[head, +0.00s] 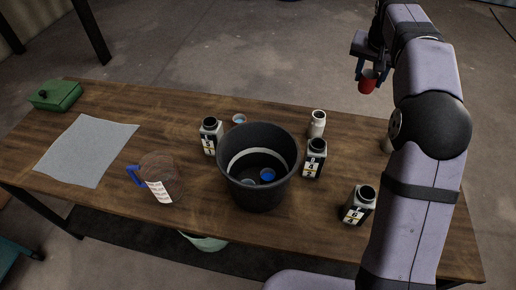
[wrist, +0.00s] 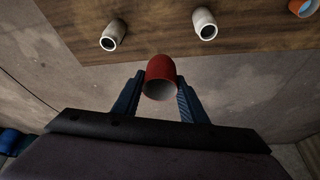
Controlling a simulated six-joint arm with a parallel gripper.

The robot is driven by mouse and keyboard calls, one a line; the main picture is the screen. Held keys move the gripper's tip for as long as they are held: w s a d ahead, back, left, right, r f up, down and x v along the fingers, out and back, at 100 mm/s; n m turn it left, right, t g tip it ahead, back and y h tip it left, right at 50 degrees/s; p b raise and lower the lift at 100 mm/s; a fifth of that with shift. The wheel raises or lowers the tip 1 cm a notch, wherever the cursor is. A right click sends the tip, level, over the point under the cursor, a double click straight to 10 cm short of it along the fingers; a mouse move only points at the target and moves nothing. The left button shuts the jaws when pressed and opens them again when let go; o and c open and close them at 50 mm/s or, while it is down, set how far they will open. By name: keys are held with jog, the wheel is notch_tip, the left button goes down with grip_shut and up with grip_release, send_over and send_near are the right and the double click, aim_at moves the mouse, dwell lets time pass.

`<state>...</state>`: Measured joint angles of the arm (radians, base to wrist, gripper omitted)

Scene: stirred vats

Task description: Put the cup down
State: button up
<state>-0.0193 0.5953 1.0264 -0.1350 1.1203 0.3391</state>
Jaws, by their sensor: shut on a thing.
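A small red cup (head: 367,82) is held in my gripper (head: 370,76), high up and beyond the table's far edge at the right of the head view. In the wrist view the red cup (wrist: 160,78) sits between the two blue fingers of my gripper (wrist: 160,88), which are shut on its sides.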

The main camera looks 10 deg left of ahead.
jog(key=s+a+n+g+y+p, duration=0.3)
jog(key=s+a+n, duration=0.85)
jog(key=a, duration=0.35)
jog(key=s+a+n+g+y+p, duration=0.2)
jog(key=s+a+n+g+y, duration=0.1)
jog(key=s+a+n, duration=0.9)
jog(key=w+a+f+p, duration=0.1)
jog(key=f, duration=0.9)
jog(key=w+a+f+n+p, duration=0.1)
jog(key=a+f+p, duration=0.1)
jog(key=f, duration=0.8)
jog(key=shift+f, duration=0.2)
jog(key=shift+f+n+b, duration=0.25)
jog(key=shift+f+b, duration=0.4)
jog(key=shift+b, duration=0.1)
jog(key=o, duration=1)
